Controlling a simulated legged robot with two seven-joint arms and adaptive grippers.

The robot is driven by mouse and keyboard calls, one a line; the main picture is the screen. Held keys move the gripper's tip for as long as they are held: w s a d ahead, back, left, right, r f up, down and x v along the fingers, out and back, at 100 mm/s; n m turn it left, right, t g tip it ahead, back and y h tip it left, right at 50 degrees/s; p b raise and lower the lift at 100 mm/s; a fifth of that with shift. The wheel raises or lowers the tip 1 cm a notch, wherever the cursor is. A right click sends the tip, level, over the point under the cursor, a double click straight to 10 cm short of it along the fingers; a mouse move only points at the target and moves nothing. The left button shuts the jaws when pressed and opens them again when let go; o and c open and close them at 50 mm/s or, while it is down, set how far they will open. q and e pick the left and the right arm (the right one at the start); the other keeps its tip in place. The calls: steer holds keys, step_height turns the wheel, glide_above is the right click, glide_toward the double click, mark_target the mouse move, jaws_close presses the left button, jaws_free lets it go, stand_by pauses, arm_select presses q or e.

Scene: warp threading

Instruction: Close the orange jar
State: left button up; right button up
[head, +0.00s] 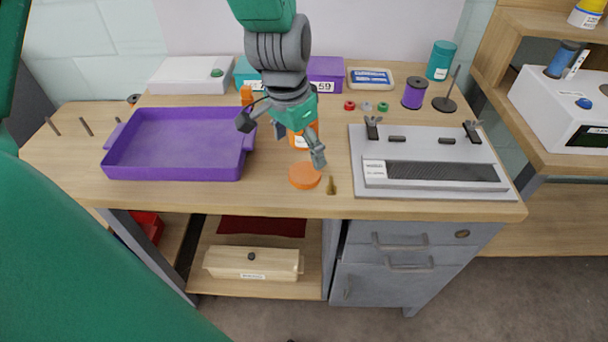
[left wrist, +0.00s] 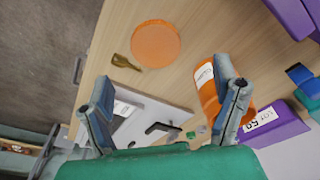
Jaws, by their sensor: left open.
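The orange jar (head: 298,141) stands on the table, partly hidden behind my left gripper. It has a white label, and its top is hidden. The left wrist view shows the jar (left wrist: 207,98) partly behind the right-hand finger. A round orange lid (head: 305,175) lies flat near the table's front edge, apart from the jar. The lid (left wrist: 155,43) shows whole in the left wrist view. My left gripper (head: 282,139) is open, fingers spread, above the table by the jar and lid. In the left wrist view nothing is between its fingers (left wrist: 164,76). My right gripper is not in view.
A small brass piece (head: 331,186) lies right of the lid. A purple tray (head: 175,173) is at left, and a grey plate fixture (head: 435,188) at right. Spools (head: 412,93), a purple box (head: 326,70) and a teal container (head: 441,60) stand behind.

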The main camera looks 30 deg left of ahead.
mark_target(305, 172)
arm_select(q)
steer(key=shift+w+d+f, duration=0.15)
steer(key=shift+d+f, duration=0.05)
steer(key=shift+f, duration=0.7)
steer(key=shift+d, duration=0.15)
steer(key=f, duration=0.1)
steer(key=f+b, duration=0.1)
steer(key=f, duration=0.3)
steer(key=shift+w+f+b, duration=0.15)
steer(key=shift+w+b, duration=0.1)
steer(key=shift+b, duration=0.15)
steer(key=c, duration=0.9)
